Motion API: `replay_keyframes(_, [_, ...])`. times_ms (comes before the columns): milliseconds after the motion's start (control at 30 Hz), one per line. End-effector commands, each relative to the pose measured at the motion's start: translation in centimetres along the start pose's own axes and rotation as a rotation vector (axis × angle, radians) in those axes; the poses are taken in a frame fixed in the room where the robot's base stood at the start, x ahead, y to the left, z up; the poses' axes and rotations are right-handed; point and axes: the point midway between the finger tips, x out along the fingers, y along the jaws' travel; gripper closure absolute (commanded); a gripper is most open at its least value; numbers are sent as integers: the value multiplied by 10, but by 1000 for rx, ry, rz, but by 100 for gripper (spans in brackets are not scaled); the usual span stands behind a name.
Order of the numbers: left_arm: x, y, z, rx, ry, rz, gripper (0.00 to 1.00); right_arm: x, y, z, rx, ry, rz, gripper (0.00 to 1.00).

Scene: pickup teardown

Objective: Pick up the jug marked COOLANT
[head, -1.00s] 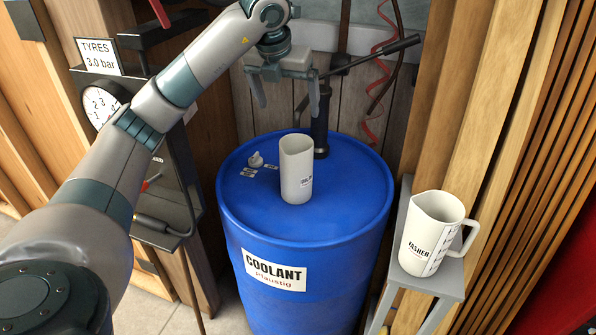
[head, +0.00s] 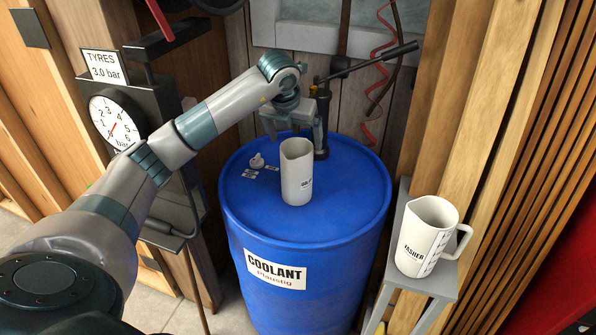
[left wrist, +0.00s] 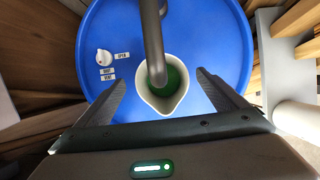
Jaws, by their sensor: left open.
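A white jug (head: 297,172) stands upright on top of the blue drum (head: 300,225) labelled COOLANT. The small print on this jug is only partly visible and I cannot read it fully. In the left wrist view the jug (left wrist: 146,101) shows from above with green liquid inside and a grey spout over it. My left gripper (head: 294,133) is open, just above and behind the jug. In the left wrist view its two fingers (left wrist: 162,92) lie on either side of the jug, apart from it. My right gripper is not in view.
A second white jug (head: 426,237), marked WASHER, stands on a small grey shelf (head: 446,280) at right. A hand pump (head: 322,120) rises from the drum behind the jug. A white valve knob (head: 257,161) sits on the drum top. A tyre gauge (head: 113,122) stands at left.

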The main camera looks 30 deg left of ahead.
Motion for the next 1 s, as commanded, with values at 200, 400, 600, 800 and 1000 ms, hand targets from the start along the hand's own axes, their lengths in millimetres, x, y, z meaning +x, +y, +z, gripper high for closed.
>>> replay_keyframes(200, [1, 0, 0, 0, 0, 0, 8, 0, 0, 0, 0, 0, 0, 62])
replay_keyframes(400, [3, 0, 0, -1, 1, 1, 8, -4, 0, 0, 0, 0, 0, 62])
replay_keyframes(600, [18, -2, 0, -1, 3, 0, 8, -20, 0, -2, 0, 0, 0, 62])
replay_keyframes(800, [42, -2, 0, -2, 3, 0, 8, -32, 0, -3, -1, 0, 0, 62])
replay_keyframes(1000, [53, -2, 0, -1, -1, 0, 8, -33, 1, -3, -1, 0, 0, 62])
